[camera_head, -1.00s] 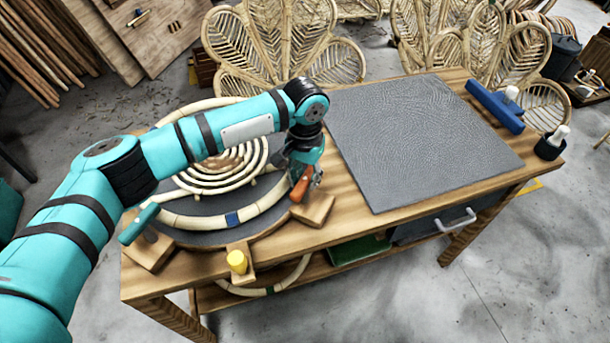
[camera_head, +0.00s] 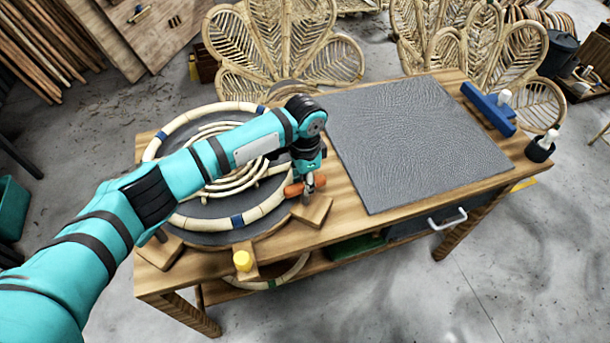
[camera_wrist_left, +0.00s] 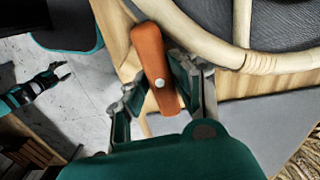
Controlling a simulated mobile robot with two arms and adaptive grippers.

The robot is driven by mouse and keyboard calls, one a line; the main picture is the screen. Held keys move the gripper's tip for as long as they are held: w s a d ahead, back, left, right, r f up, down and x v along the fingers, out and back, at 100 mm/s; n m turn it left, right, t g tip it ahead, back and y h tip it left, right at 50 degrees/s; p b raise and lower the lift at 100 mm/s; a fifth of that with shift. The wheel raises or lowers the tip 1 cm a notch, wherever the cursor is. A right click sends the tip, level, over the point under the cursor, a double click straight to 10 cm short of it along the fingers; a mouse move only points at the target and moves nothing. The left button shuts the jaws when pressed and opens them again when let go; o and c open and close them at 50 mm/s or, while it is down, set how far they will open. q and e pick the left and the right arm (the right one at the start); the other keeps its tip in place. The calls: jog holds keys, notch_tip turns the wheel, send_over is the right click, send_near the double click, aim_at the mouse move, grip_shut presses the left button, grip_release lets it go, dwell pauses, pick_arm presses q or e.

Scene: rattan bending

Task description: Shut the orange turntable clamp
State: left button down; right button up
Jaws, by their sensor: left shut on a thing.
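The orange clamp handle (camera_head: 294,188) is at the right front edge of the dark turntable (camera_head: 205,239), above a wooden block (camera_head: 312,211). It lies almost level, with its free end pointing left over the rattan ring (camera_head: 262,208). My left gripper (camera_head: 308,184) is shut on it. In the left wrist view, the orange handle (camera_wrist_left: 153,58) sits between the two fingers of my left gripper (camera_wrist_left: 160,85). The clamp's base is partly hidden by the gripper.
My left arm crosses over the turntable and hides part of the rattan coil. A grey mat (camera_head: 420,140) lies clear on the right. A blue tool (camera_head: 490,108) and a dark cup (camera_head: 540,149) stand beyond it.

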pick_arm(q)
jog(key=m+p, duration=0.1)
jog(key=m, duration=0.3)
jog(key=shift+r+m, duration=0.15)
jog(key=shift+m, duration=0.15)
jog(key=m+p, duration=0.1)
jog(key=m, duration=0.4)
jog(key=shift+m, duration=0.3)
jog(key=c, duration=1.1)
grip_release()
notch_tip(320, 180, up, 12)
jog(key=shift+f, duration=0.1)
